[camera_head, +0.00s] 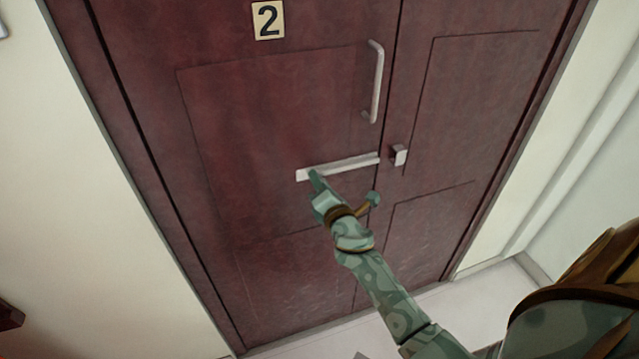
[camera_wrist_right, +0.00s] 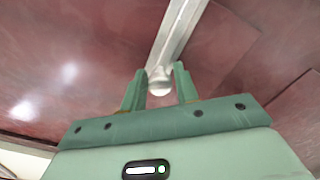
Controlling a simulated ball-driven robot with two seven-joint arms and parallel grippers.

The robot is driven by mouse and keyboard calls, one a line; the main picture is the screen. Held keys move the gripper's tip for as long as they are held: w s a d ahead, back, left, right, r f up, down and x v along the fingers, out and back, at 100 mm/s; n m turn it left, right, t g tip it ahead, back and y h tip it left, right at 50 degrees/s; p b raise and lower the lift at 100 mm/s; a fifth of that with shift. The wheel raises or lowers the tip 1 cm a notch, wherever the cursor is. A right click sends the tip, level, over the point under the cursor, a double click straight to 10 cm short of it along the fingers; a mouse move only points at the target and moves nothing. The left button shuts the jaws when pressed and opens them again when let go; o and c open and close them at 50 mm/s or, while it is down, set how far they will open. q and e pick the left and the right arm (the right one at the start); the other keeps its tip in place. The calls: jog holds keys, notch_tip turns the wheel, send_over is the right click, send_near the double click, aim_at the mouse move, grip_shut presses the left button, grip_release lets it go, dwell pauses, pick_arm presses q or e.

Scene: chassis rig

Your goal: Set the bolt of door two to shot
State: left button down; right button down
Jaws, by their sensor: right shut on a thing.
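Door two (camera_head: 250,120) is a dark red panelled door with a "2" plate (camera_head: 268,20) at its top. A silver bolt bar (camera_head: 345,166) lies across it, rising slightly to the right. The bar's right end stops at the door's edge, with a small gap to the silver keeper (camera_head: 399,155) on the neighbouring panel. My right gripper (camera_head: 316,178) is at the bar's left part. In the right wrist view my right gripper (camera_wrist_right: 160,85) is shut on the bolt's round knob (camera_wrist_right: 160,74), between its two green fingers. My left gripper is out of view.
A silver pull handle (camera_head: 377,82) stands out from the door above the bolt. A neighbouring dark red panel (camera_head: 455,130) is to the right. Pale walls (camera_head: 90,220) flank the doorway, and pale floor (camera_head: 440,310) lies below.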

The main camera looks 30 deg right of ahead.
aim_at(350, 169)
jog(key=d, duration=0.2)
jog(key=s+d, duration=0.1)
jog(key=d, duration=0.2)
jog(key=s+d, duration=0.1)
jog(key=d, duration=0.2)
jog(key=shift+d, duration=0.2)
jog(key=c, duration=1.2)
grip_release()
jog(key=shift+s+d, duration=0.1)
jog(key=shift+c, duration=0.2)
jog(key=shift+s, duration=0.15)
jog(key=b+v, duration=0.2)
jog(key=v, duration=1.4)
